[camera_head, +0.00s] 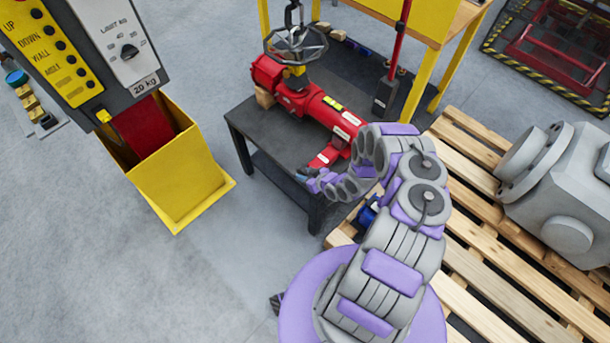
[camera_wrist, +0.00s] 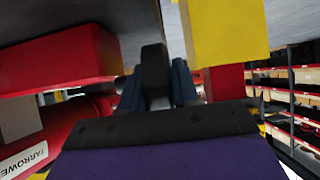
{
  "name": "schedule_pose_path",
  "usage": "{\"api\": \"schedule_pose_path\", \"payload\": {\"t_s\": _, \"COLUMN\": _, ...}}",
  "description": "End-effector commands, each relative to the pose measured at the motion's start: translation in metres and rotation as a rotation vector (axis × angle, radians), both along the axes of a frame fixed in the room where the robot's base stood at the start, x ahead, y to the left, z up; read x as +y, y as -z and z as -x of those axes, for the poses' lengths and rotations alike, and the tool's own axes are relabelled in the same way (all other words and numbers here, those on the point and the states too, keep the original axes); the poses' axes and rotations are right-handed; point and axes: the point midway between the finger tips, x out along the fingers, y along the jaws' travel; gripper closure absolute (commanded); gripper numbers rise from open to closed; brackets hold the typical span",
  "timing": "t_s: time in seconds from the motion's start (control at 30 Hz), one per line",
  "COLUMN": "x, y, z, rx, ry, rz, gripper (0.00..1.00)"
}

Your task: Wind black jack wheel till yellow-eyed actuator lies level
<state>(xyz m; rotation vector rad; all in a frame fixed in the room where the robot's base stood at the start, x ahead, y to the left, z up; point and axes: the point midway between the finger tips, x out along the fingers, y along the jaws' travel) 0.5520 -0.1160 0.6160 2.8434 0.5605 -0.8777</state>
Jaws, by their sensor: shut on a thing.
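The red actuator (camera_head: 318,105) lies on a dark bench below the hoist hook. A yellow fitting (camera_head: 294,76) and a grey spoked handwheel (camera_head: 295,44) are at its far end. In the head view, its body slopes down to the right in the picture; I cannot tell whether it is level. A red jack part (camera_head: 326,157) shows by its near end. My gripper (camera_head: 307,174) is at the bench's front edge beside this part. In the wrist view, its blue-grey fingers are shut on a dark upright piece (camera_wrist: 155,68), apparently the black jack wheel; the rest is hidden.
A yellow bin and control box (camera_head: 180,165) stand left of the bench (camera_head: 240,125). A wooden block (camera_head: 265,97) sits under the actuator's far end. A pallet (camera_head: 475,210) with a grey housing (camera_head: 560,185) is at right. Floor is clear between bin and bench.

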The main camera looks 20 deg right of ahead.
Motion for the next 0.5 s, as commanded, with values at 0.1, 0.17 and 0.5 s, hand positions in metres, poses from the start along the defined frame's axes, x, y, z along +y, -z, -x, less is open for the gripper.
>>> {"api": "schedule_pose_path", "payload": {"t_s": 0.1, "x": -0.0011, "y": 0.0008, "z": 0.0007, "rx": 0.003, "ry": 0.003, "rz": 0.001, "gripper": 1.0}}
{"api": "schedule_pose_path", "payload": {"t_s": 0.17, "x": -0.0011, "y": 0.0008, "z": 0.0007, "rx": 0.003, "ry": 0.003, "rz": 0.001, "gripper": 1.0}}
{"api": "schedule_pose_path", "payload": {"t_s": 0.5, "x": -0.0004, "y": 0.0002, "z": 0.0005, "rx": 0.001, "ry": 0.001, "rz": 0.0, "gripper": 0.49}}
